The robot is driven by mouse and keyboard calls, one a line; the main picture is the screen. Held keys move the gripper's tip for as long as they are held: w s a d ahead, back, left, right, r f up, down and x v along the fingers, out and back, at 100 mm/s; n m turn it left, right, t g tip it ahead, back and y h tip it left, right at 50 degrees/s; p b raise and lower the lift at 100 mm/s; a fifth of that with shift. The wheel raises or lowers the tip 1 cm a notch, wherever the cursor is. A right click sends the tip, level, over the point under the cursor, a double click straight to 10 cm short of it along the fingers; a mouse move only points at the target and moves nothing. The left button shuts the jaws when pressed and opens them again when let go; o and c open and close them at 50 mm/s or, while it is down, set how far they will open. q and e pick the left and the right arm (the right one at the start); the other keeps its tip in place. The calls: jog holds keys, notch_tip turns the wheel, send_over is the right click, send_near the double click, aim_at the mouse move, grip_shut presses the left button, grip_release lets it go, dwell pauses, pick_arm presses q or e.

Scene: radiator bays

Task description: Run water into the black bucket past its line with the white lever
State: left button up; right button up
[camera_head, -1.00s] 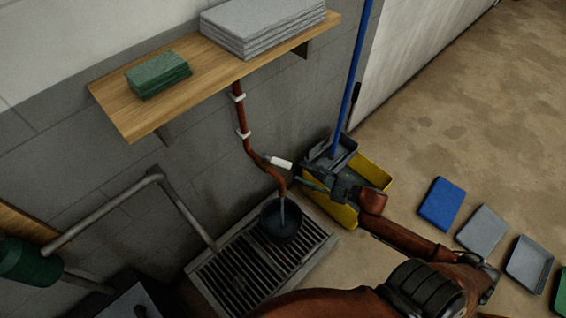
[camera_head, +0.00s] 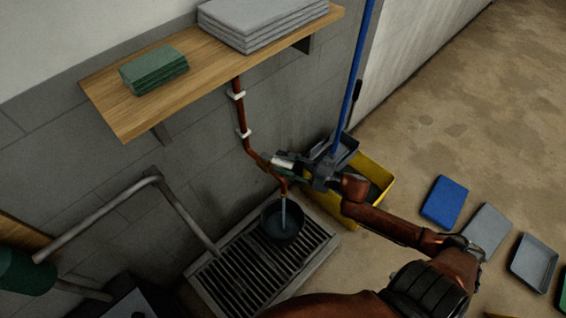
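The black bucket (camera_head: 269,228) stands upright on the floor grate under the copper pipe's spout. A thin stream of water (camera_head: 284,212) falls into it, and water shows inside. I cannot make out its line. The white lever (camera_head: 283,161) sticks out from the tap on the copper pipe above the bucket. My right gripper (camera_head: 284,167) is at the lever, with its fingers apart, one above and one below it. I cannot tell whether they touch it. My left gripper is not in view.
A yellow mop bucket (camera_head: 378,176) with a blue handle (camera_head: 352,85) stands right of the grate (camera_head: 205,285). A wooden shelf (camera_head: 108,108) juts out above. A grey pipe (camera_head: 100,220) stands left. Blue and grey trays lie on the floor at right.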

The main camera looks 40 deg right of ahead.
jog(key=shift+c, duration=0.6)
grip_shut()
